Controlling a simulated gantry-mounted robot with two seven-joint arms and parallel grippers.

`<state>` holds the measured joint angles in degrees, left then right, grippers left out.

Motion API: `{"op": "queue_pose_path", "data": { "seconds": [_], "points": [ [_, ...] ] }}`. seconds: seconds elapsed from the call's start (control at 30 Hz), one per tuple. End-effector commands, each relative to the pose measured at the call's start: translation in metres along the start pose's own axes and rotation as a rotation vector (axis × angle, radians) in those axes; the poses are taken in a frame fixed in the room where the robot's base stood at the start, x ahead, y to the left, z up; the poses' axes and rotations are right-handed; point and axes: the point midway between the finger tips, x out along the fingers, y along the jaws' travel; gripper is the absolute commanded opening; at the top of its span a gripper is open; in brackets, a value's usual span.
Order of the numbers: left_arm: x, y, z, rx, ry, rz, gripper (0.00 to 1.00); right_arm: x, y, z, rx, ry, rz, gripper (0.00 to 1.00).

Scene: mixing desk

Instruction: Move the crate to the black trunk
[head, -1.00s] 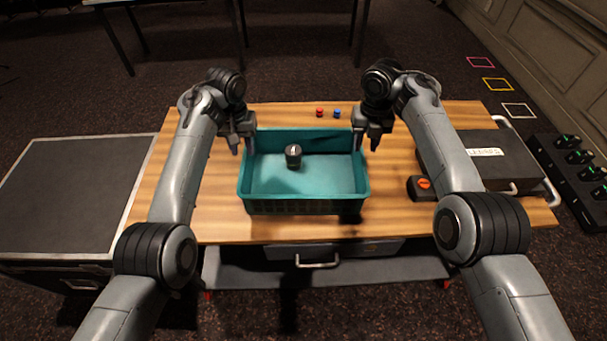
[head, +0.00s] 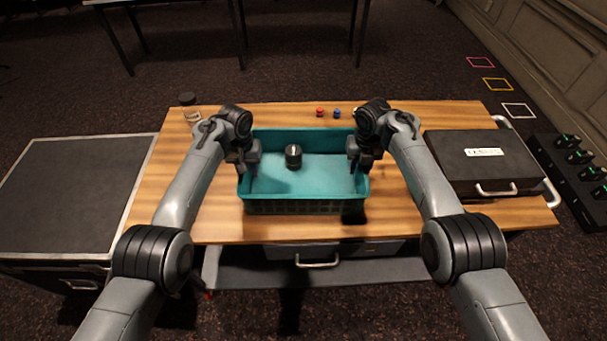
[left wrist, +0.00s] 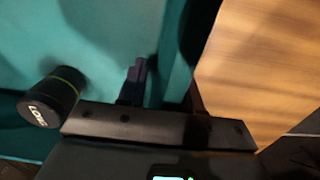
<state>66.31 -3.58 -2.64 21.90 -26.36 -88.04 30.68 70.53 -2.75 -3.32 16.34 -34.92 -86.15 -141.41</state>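The teal crate (head: 305,206) stands on the wooden desk with a dark, lidded cylinder (head: 293,156) inside it. My left gripper (head: 245,162) is at the crate's left wall. In the left wrist view its fingers (left wrist: 165,90) stand apart on either side of the crate wall (left wrist: 183,45), with a gap showing on the inner side. My right gripper (head: 360,158) is at the crate's right wall, its fingers apart; contact there cannot be made out. The black trunk (head: 70,195), a flat-topped case with pale edges, stands on the floor left of the desk.
The desk (head: 270,231) also bears a black case (head: 484,158) at right, a clear jar (head: 190,108) at the back left, and small red (head: 320,112) and blue (head: 337,113) items behind the crate. The trunk's top is bare.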

Motion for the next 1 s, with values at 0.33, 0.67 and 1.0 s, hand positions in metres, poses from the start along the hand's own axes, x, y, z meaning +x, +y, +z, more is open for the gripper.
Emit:
{"op": "queue_pose_path", "data": {
  "seconds": [0.33, 0.67, 1.0],
  "points": [
    [-0.0004, 0.0000, -0.0001, 0.000, 0.000, 0.000, 0.10, 0.0000, 0.0002, -0.0002, 0.000, 0.001, 0.000, 0.10],
    [-0.0004, 0.0000, -0.0001, 0.000, 0.000, 0.000, 0.00, -0.0001, -0.0001, -0.0001, 0.000, 0.001, 0.000, 0.00],
    [-0.0039, -0.0001, -0.0006, 0.000, 0.002, 0.000, 0.00, -0.0037, -0.0002, 0.0005, 0.000, -0.001, 0.000, 0.00]
  ]
}}
